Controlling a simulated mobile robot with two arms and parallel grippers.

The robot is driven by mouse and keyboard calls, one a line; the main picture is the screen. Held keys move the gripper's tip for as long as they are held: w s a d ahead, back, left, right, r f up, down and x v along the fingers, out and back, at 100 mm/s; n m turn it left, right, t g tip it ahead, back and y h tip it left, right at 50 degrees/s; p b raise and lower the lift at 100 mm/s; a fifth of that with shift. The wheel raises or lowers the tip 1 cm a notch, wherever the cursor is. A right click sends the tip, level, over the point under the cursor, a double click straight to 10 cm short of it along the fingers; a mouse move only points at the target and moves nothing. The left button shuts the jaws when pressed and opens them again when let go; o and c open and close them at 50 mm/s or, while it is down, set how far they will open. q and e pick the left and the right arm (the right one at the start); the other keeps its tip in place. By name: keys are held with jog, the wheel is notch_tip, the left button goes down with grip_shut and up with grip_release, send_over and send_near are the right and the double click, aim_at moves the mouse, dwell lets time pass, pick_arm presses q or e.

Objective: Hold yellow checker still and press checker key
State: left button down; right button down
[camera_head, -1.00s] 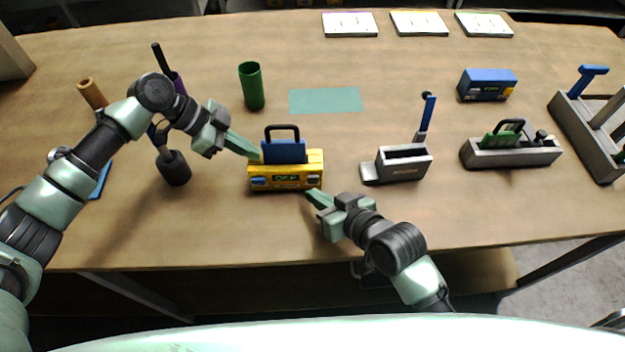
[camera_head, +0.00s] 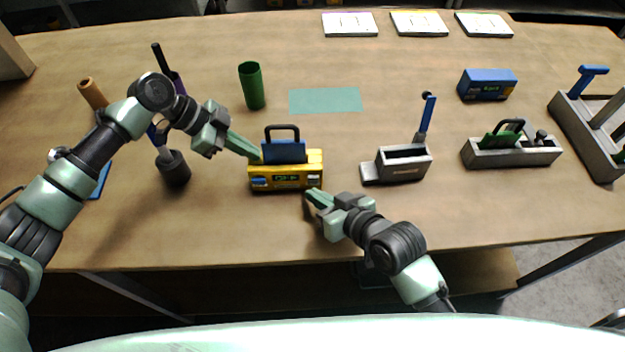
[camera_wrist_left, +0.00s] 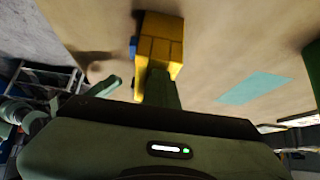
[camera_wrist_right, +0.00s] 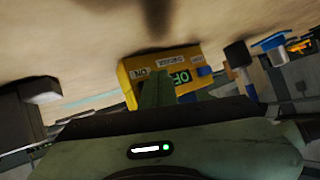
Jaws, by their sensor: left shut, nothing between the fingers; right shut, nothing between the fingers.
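The yellow checker (camera_head: 287,184) stands upright near the table's front, with a blue block (camera_head: 284,152) with a black handle in its top. In the right wrist view the fingers hide part of the checker's front (camera_wrist_right: 185,65).
A grey holder (camera_head: 403,164) stands right of the checker, a green cup (camera_head: 252,86) behind it. A grey tray with a green block (camera_head: 511,152), a blue box (camera_head: 487,84) and a grey rack (camera_head: 585,130) are further right. A teal mat (camera_head: 325,100) lies bare.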

pick_arm(q)
jog(key=shift+s+f, duration=0.2)
jog(key=shift+f, duration=0.2)
pick_arm(e)
jog(key=shift+w, duration=0.15)
jog(key=shift+w+f, duration=0.1)
jog(key=shift+w, duration=0.25)
jog(key=shift+w, duration=0.45)
dwell(0.3)
jog(key=shift+s, duration=0.9)
jog(key=shift+s+a, duration=0.1)
jog(key=shift+s, duration=2.95)
